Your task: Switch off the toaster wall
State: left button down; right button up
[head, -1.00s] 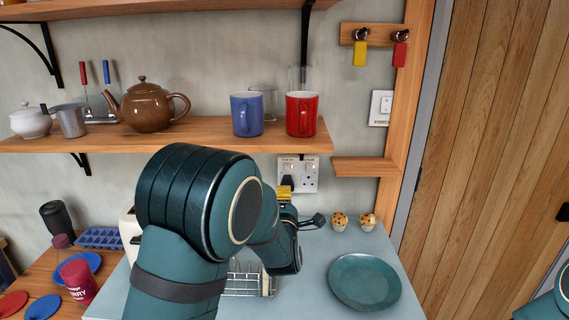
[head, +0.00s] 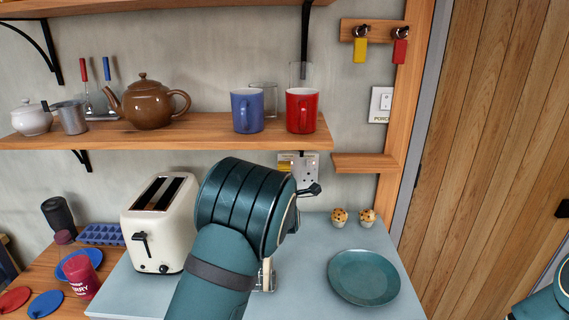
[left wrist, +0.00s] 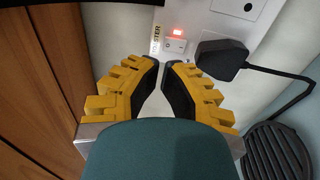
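The wall socket plate (head: 309,168) is on the wall under the mug shelf, partly hidden by my left arm. In the left wrist view, its toaster label (left wrist: 156,40) sits beside a small white switch (left wrist: 174,46) and a lit red indicator (left wrist: 178,31). A black plug (left wrist: 222,60) is in the socket beside the switch. My left gripper (left wrist: 161,64) has yellow fingers with the tips together, just below the switch; contact cannot be told. The cream toaster (head: 160,224) stands on the counter. My right gripper is out of view.
Above is a shelf (head: 200,140) with mugs and a teapot. A small ledge (head: 364,163) juts out right of the socket. A porch switch (head: 384,103) is higher up at right.

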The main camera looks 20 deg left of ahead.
aim_at(284, 157)
pick_arm(q)
jog(key=shift+x, duration=2.05)
jog(key=shift+w+a+f+g+b, duration=0.1)
jog(key=shift+w+a+g+b, duration=0.2)
jog(key=shift+b, duration=0.35)
jog(key=shift+r, duration=0.2)
jog(key=shift+w+r+g+h+p, duration=0.2)
jog(key=shift+r+g+h+p, duration=0.3)
jog(key=shift+g+p, duration=0.6)
jog(key=shift+f, duration=0.1)
